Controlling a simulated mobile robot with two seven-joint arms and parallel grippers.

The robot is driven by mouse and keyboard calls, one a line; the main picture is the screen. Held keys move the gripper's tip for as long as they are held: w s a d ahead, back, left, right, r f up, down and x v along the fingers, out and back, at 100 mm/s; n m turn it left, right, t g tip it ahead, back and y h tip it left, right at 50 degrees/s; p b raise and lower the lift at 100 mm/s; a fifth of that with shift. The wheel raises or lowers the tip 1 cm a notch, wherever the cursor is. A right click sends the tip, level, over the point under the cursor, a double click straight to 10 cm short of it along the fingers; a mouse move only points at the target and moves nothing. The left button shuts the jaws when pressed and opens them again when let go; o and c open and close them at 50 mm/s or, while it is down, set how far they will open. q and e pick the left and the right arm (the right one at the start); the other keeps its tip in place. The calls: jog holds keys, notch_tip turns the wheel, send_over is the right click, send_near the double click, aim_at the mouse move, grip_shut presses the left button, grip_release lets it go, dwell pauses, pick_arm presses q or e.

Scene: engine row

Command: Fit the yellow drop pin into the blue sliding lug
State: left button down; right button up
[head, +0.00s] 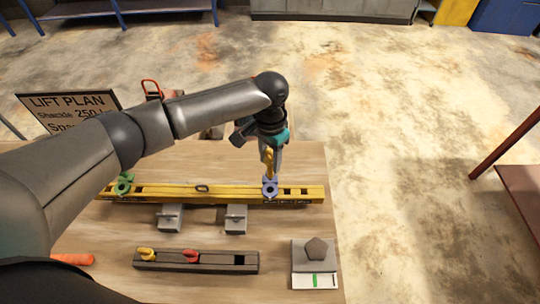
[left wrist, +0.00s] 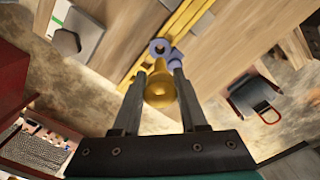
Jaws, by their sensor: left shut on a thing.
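My left gripper (head: 273,160) is shut on a yellow drop pin (head: 268,157), directly over the blue sliding lug (head: 270,187) in the head view. The pin points down, and its lower end appears close to the lug's top; I cannot tell whether they touch. The left wrist view shows the yellow pin (left wrist: 160,90) between the two fingers, its round head towards the camera. The blue lug (left wrist: 161,48) with its round hole shows just beyond. The lug sits on the right part of the yellow beam (head: 225,193). My right gripper is not in view.
A green lug (head: 123,185) sits at the beam's left end. Grey supports (head: 236,218) stand below the beam. A dark rack (head: 215,262) in front holds a yellow pin (head: 146,253) and a red pin (head: 190,255). A grey block (head: 316,272) stands at front right.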

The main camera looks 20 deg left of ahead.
aim_at(270, 176)
pick_arm(q)
jog(key=shift+p, duration=0.6)
jog(key=shift+f+b, duration=1.7)
jog(key=shift+f, duration=1.2)
jog(key=shift+p, duration=0.5)
jog(key=shift+p, duration=0.55)
jog(key=shift+f+b, duration=2.05)
jog(key=shift+f, duration=1)
jog(key=shift+c, duration=1.8)
grip_release()
